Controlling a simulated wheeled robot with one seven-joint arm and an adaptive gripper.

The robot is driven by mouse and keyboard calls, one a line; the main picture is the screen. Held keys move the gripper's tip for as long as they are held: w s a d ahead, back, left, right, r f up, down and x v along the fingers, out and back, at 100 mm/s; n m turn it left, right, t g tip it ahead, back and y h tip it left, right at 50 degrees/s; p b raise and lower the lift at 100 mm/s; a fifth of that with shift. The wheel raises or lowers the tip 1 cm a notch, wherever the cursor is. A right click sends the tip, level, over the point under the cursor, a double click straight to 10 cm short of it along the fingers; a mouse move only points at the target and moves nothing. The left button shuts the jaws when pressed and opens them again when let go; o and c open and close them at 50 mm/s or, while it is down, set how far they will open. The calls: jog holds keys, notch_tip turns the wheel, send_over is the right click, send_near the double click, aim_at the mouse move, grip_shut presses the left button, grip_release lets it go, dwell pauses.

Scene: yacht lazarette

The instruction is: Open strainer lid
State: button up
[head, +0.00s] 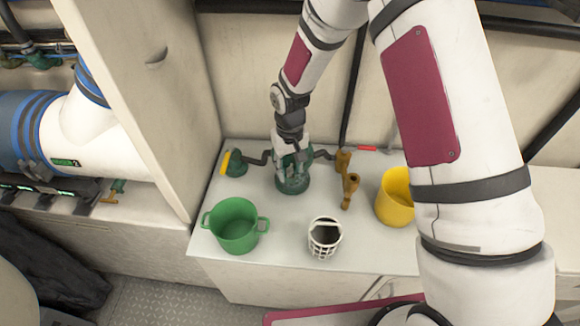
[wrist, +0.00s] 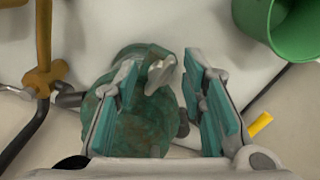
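The strainer (head: 293,184) is a green, weathered cylinder on the white counter, with dark pipes at both sides. In the wrist view its mottled green body (wrist: 135,125) lies below and partly behind my gripper's left finger. A pale grey wing-shaped knob (wrist: 160,73) stands up at its top, between my fingers. My gripper (wrist: 165,80) is open, with teal pads on either side of the knob and gaps showing. In the head view my gripper (head: 291,150) comes down from above onto the strainer top and hides most of the lid.
A green two-handled pot (head: 236,244) stands at the front left, a white mesh basket (head: 324,246) at the front middle, and a yellow bucket (head: 392,205) at the right. Brass valves (head: 349,188) stand just right of the strainer. A cabinet wall (head: 150,90) rises at the left.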

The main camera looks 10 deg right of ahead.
jog(key=shift+f, duration=0.1)
grip_shut()
jog(key=shift+n, duration=0.8)
jog(key=shift+b, duration=0.3)
